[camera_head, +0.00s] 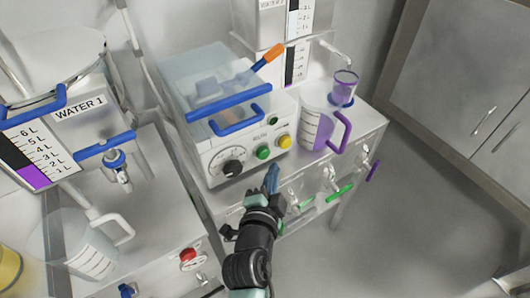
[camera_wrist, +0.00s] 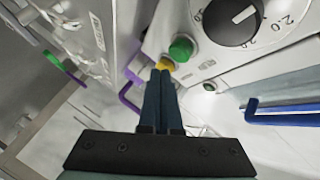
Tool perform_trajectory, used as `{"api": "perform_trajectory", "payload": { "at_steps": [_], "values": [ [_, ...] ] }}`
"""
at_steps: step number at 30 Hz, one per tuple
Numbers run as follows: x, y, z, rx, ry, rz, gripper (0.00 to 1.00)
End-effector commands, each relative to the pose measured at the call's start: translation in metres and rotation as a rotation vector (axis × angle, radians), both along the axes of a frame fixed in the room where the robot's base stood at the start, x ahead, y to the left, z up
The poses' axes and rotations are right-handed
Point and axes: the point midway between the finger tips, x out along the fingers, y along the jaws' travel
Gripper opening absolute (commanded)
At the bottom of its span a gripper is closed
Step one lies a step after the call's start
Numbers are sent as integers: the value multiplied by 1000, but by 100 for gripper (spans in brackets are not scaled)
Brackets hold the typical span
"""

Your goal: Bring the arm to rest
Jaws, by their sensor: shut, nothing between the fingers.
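My gripper (camera_head: 272,178) is shut and empty. In the head view it is in front of the white machine (camera_head: 215,165), near the bench's front edge, below the green and yellow buttons. In the wrist view the closed fingertips (camera_wrist: 164,75) overlap the yellow button (camera_wrist: 167,63) in the picture; I cannot tell whether they touch anything. The green button (camera_wrist: 181,49) and the black dial (camera_wrist: 230,18) show beside them.
A jug with a purple handle (camera_head: 338,132) stands right of the machine, near a small purple-rimmed cup (camera_head: 344,88). Green-handled valves (camera_head: 340,192) stick out from the bench front. A water tank (camera_head: 75,130) and a clear jug (camera_head: 75,250) are at left. The floor at right is clear.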

Motion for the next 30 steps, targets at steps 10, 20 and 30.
{"api": "perform_trajectory", "payload": {
  "at_steps": [10, 20, 30],
  "values": [
    [-16, -14, -1, -2, 2, -4, 0],
    [-16, -14, -1, -2, 4, -5, 0],
    [8, -13, 98, -100, -114, 18, 0]
  ]
}}
